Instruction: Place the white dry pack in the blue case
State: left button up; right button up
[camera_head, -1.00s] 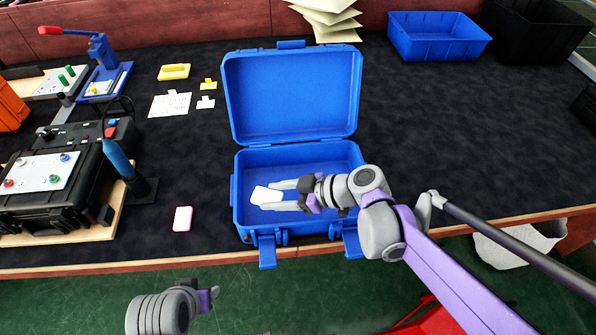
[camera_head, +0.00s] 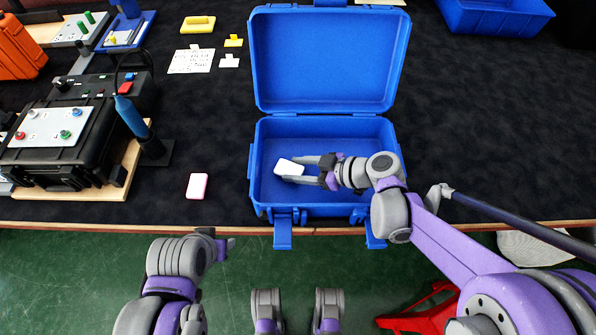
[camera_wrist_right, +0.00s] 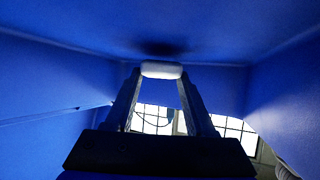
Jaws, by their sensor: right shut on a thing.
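The blue case (camera_head: 330,205) stands open on the black table with its lid raised at the back. My right gripper (camera_head: 300,168) reaches into the case from the right, shut on the white dry pack (camera_head: 288,167). In the right wrist view the white dry pack (camera_wrist_right: 161,70) sits between the tips of both fingers, with blue case walls around it. A dark shadow lies on the blue surface close beyond the pack; I cannot tell whether they touch. My left gripper (camera_head: 222,242) is in front of the table, over the green floor; its fingers are not clear.
A pink-edged white pack (camera_head: 197,186) lies on the table left of the case. A black device box (camera_head: 62,150) and a blue cylinder tool (camera_head: 131,116) stand further left. A yellow block (camera_head: 198,24) and paper tags lie behind. A blue bin (camera_head: 492,16) is at the back right.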

jog(key=shift+f, duration=0.7)
jog(key=shift+f, duration=0.15)
jog(key=o, duration=1.3)
jog(key=shift+s+d+r, duration=0.1)
jog(key=shift+d+r, duration=0.2)
jog(key=shift+r, duration=0.1)
jog(key=p+v, duration=0.1)
jog(key=v, duration=0.5)
jog(key=shift+s+d+r, duration=0.1)
jog(key=shift+d, duration=0.25)
